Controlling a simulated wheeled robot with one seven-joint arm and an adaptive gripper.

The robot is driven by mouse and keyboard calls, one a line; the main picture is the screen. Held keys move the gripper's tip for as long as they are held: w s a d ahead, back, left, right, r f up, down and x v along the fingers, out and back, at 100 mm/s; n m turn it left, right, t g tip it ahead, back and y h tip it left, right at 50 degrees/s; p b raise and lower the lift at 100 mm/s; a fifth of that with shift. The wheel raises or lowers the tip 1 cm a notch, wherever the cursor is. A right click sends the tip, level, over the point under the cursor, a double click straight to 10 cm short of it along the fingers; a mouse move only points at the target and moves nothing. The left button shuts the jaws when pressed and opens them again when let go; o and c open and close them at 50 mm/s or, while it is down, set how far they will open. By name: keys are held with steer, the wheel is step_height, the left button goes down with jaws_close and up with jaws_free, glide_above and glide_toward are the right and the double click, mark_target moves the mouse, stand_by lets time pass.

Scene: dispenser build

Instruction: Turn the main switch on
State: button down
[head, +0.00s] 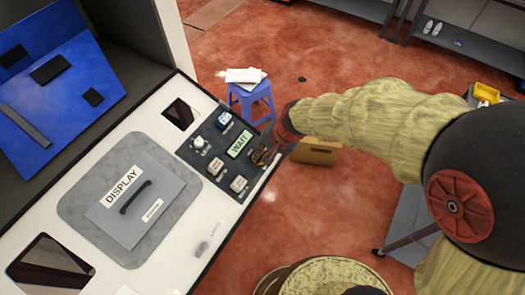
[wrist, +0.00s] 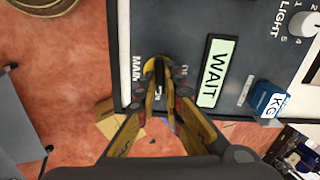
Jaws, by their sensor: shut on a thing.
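The main switch (wrist: 158,66) is a small knob with a yellow base on the dark control panel (wrist: 225,85), beside the printed word MAIN. My gripper (wrist: 159,90) is shut on the switch, one finger on each side of its handle. In the head view my gripper (head: 263,157) reaches the panel's right edge (head: 212,142) from the right and mostly hides the switch. The switch's exact angle is hard to tell, and the small lettering on its other side is partly covered.
A green WAIT display (head: 239,144) and a LIGHT dial (head: 199,142) sit near the switch. A blue KG block (wrist: 266,98) stands out from the panel. A hinged DISPLAY cover (head: 135,200) lies left. A blue stool (head: 250,98) and cardboard box (head: 316,151) stand beyond the counter.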

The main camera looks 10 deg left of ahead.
steer(key=shift+m, duration=0.7)
steer(key=shift+p, duration=0.35)
steer(key=c, duration=2)
jaws_free()
steer(key=shift+o, duration=0.4)
steer(key=shift+r, duration=0.1)
steer(key=v, duration=1.1)
steer(key=shift+d+r, duration=0.25)
steer(key=shift+r, duration=0.1)
steer(key=shift+s, duration=0.1)
